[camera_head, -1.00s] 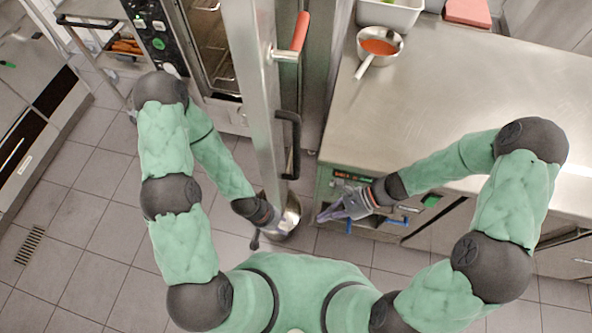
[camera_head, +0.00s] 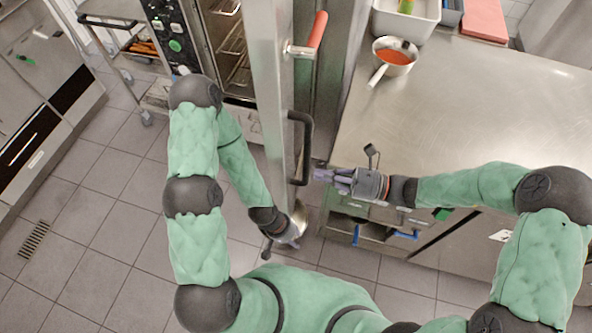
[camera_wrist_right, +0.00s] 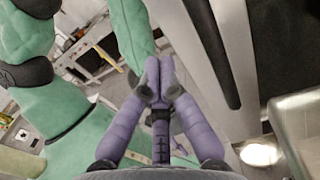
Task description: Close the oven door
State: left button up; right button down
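The oven door (camera_head: 272,110) is a tall metal slab seen nearly edge-on in the head view. It stands open, with the lit oven interior and racks (camera_head: 232,55) showing to its left. A black bar handle (camera_head: 306,148) is on its right side. My left gripper (camera_head: 293,236) is low by the door's bottom end; its fingers are too hidden to read. My right gripper (camera_head: 322,174) is just right of the handle's lower end. In the right wrist view its purple fingers (camera_wrist_right: 159,82) meet at the tips with nothing seen between them, beside a dark bar.
A steel counter (camera_head: 450,110) lies to the right, with a pan of red sauce (camera_head: 394,57) and a white tub (camera_head: 407,20) on it. A red-handled lever (camera_head: 316,32) sticks out near the door. A trolley (camera_head: 112,28) stands left of the oven. Tiled floor is open at lower left.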

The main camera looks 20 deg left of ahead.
jog(key=a+b, duration=0.1)
jog(key=a, duration=0.6)
jog(key=shift+s+a+b, duration=0.2)
jog(key=shift+b, duration=0.1)
jog(key=shift+a, duration=0.1)
